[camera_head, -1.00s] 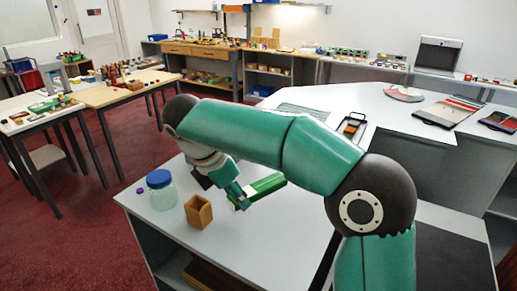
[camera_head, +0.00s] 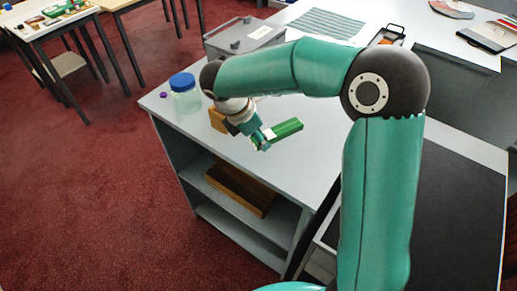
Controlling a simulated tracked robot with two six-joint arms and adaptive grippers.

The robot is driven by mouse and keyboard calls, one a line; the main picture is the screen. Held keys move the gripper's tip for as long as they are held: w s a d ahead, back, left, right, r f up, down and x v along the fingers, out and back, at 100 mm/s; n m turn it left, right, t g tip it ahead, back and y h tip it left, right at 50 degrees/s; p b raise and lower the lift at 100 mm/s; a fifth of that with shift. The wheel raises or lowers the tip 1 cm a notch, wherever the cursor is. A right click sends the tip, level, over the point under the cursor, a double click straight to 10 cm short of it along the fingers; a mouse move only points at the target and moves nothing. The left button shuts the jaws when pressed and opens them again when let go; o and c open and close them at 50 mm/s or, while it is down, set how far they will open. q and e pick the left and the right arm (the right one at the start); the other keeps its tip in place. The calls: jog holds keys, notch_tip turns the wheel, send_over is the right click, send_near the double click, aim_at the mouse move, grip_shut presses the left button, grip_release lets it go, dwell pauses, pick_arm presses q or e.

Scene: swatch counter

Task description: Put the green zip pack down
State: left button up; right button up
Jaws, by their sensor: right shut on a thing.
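The green zip pack (camera_head: 286,129) is a small green block-like pack with a pale patch near its held end. My right gripper (camera_head: 263,138) is shut on its left end. The pack is over the light grey counter top (camera_head: 300,165), near its front edge. I cannot tell whether it touches the surface. My right arm comes in from the right and arches over the counter. My left gripper is not in view.
A clear jar with a blue lid (camera_head: 184,92) stands at the counter's left corner, with a small purple thing (camera_head: 163,95) beside it. A wooden box (camera_head: 218,120) is partly hidden behind my gripper. A grey bin (camera_head: 243,37) and a striped cloth (camera_head: 327,22) lie farther back.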

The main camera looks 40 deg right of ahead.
aim_at(258, 157)
jog(key=shift+f, duration=2.7)
jog(key=shift+f, duration=0.1)
jog(key=o, duration=1.1)
jog(key=shift+o, duration=0.2)
